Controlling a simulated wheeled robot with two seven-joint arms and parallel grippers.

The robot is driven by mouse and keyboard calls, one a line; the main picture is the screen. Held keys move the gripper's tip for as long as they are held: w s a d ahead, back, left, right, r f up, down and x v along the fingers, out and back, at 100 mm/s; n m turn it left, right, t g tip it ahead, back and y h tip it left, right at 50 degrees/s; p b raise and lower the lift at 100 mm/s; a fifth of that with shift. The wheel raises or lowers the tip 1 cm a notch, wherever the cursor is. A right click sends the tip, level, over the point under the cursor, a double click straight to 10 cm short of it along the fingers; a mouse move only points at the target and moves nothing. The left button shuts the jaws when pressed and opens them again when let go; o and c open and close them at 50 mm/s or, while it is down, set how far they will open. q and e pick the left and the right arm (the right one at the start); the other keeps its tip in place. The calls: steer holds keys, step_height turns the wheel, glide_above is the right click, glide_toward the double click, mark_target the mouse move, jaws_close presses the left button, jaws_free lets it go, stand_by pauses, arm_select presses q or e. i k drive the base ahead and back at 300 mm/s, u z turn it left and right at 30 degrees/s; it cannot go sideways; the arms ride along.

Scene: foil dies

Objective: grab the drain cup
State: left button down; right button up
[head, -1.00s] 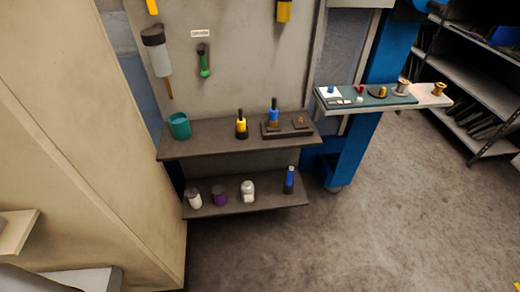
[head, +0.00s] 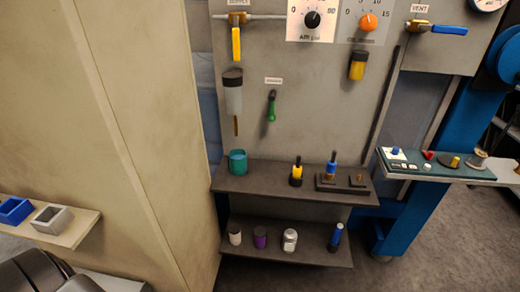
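The drain cup is most likely the teal cup (head: 238,162) at the left end of the upper dark shelf, below the filter bowl (head: 232,95) on the panel. It stands upright and looks open at the top. A green-handled valve (head: 271,106) hangs to its right under a small label too blurred to read. Neither of my grippers shows in the head view.
The upper shelf (head: 260,180) also carries a yellow-and-black bottle (head: 296,172) and a blue-topped tool (head: 332,165) on a dark block. Several containers stand on the lower shelf (head: 275,250). A beige wall (head: 130,110) is at left; a control ledge (head: 430,172) is at right.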

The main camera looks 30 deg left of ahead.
mark_target(237, 158)
steer(key=z, duration=1.4)
steer(key=i, duration=1.8)
steer(key=u, duration=2.6)
